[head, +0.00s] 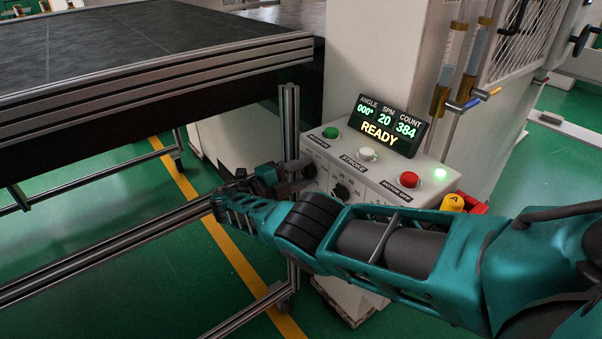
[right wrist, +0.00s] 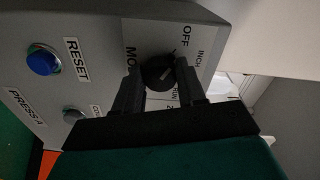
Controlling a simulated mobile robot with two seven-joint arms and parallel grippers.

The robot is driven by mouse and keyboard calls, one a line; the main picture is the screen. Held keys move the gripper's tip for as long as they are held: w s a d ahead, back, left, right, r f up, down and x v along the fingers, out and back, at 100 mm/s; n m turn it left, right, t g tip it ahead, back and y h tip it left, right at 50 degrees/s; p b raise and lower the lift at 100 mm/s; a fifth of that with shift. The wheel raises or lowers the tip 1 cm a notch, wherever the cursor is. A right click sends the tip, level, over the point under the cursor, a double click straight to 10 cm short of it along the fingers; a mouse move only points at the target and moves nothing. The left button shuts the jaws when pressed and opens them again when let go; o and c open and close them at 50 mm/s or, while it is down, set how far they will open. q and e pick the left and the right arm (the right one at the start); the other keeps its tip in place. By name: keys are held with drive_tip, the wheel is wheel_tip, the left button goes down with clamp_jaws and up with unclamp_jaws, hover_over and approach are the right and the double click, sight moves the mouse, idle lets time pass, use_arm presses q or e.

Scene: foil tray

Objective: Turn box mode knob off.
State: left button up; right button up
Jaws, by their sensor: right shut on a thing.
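The control box (head: 408,165) stands on a pedestal at the middle right of the head view. My right gripper (head: 290,174) is at its left end and hides that part of the box. In the right wrist view the black mode knob (right wrist: 157,72) sits on a grey panel with OFF, INCH and RUN labels around it. My right gripper, also in that view (right wrist: 160,82), is shut on the knob, one finger on each side. The OFF label (right wrist: 188,35) is above and right of the knob. Its exact pointer direction is hard to tell. My left gripper is out of view.
A blue RESET button (right wrist: 43,62) and a paler button (right wrist: 73,115) are left of the knob. A lit display (head: 382,126) reads READY. Another black knob (head: 341,191) is on the box front. A metal-framed table (head: 150,75) fills the left.

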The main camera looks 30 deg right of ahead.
idle(0.5)
drive_tip(key=o, duration=1.1)
drive_tip(key=shift+c, duration=0.2)
drive_tip(key=a+b, duration=0.4)
drive_tip(key=a, duration=0.9)
drive_tip(key=shift+s+r, duration=0.15)
drive_tip(key=shift+s, duration=0.25)
drive_tip(key=shift+a, duration=0.1)
